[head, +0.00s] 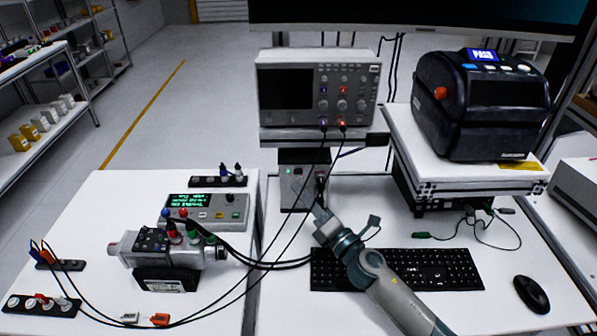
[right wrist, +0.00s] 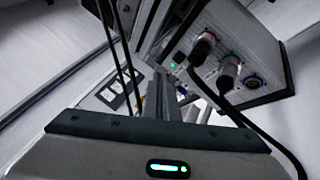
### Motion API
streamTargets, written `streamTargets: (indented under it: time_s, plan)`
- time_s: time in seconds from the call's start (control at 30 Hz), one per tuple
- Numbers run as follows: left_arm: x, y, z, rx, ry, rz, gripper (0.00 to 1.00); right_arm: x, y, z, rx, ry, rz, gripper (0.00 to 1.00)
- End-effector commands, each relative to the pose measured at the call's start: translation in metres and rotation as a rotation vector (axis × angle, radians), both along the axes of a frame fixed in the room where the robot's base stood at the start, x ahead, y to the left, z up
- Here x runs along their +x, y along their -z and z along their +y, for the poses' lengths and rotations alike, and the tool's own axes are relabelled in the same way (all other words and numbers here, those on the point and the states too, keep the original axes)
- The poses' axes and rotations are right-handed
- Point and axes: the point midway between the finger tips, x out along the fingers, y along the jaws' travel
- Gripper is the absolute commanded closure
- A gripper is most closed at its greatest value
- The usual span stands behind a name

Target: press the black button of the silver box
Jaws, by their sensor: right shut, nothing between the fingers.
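A silver-grey box (head: 291,200) stands on the white table under the oscilloscope. Its front has a small green light and dark cable connectors. The box also shows in the right wrist view (right wrist: 262,52), tilted, with the green light, round connectors and cables on its face. My left gripper is not in view.
A black keyboard (head: 425,269) lies under my right forearm, with a mouse (head: 531,294) to the right. Black cables (head: 262,266) run left of the gripper to a servo motor (head: 165,256). A grey display unit (head: 206,211) and label printer (head: 478,105) stand nearby.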

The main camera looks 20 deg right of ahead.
Motion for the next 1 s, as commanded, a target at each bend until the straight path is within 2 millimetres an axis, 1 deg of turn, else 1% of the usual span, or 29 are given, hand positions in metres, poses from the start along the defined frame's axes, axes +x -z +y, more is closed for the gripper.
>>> streamTargets:
  time_s: [0.2,0.33,1.0]
  plan:
    - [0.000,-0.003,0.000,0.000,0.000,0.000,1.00,-0.018,0.000,0.005,0.001,0.000,0.001,1.00]
    - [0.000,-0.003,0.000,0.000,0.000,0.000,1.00,-0.023,0.000,0.006,0.000,0.000,0.001,1.00]
    - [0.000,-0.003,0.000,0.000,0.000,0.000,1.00,-0.024,0.000,0.007,0.000,0.000,0.000,1.00]
